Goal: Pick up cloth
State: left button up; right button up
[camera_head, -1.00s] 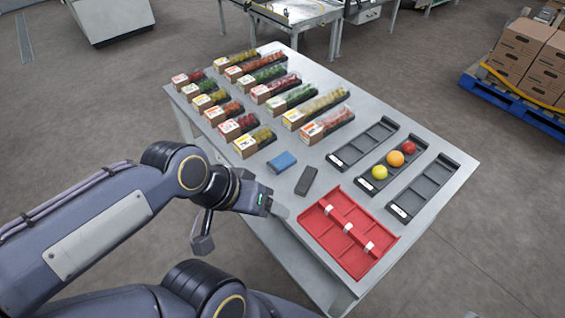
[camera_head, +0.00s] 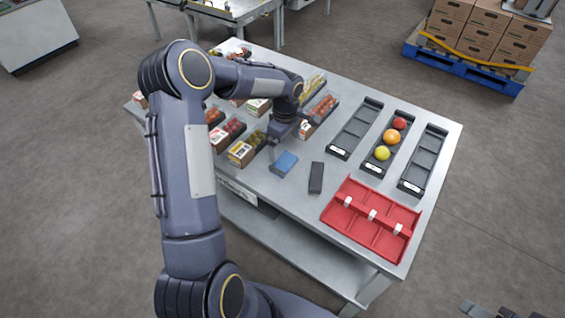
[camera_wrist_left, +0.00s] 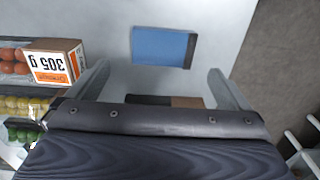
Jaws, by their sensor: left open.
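The cloth (camera_head: 284,163) is a small blue folded rectangle lying flat on the grey table, in front of the packed tomato trays. In the left wrist view the cloth (camera_wrist_left: 161,47) lies ahead of the fingertips, with a darker strip along its right edge. My left gripper (camera_head: 282,143) is above the table, just behind the cloth in the head view, with the arm reaching over from the left. In the left wrist view the left gripper (camera_wrist_left: 158,76) has its fingers wide apart with nothing between the tips.
A dark grey block (camera_head: 316,178) lies right of the cloth. A red divided tray (camera_head: 378,240) is at the front right. Black trays (camera_head: 421,160) stand behind it, one holding several round fruits. Tomato packs (camera_head: 247,148) crowd the left, close to my gripper.

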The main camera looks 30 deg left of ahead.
aim_at(284, 161)
pick_arm(q)
jog(key=f+p, duration=0.1)
jog(key=f, duration=0.2)
jog(key=f+p, duration=0.1)
jog(key=f, duration=0.3)
jog(key=shift+s+a+f, duration=0.1)
jog(key=shift+s, duration=0.1)
jog(key=shift+f, duration=0.3)
jog(key=shift+c, duration=0.4)
jog(key=c, duration=0.7)
jog(key=shift+r, duration=0.1)
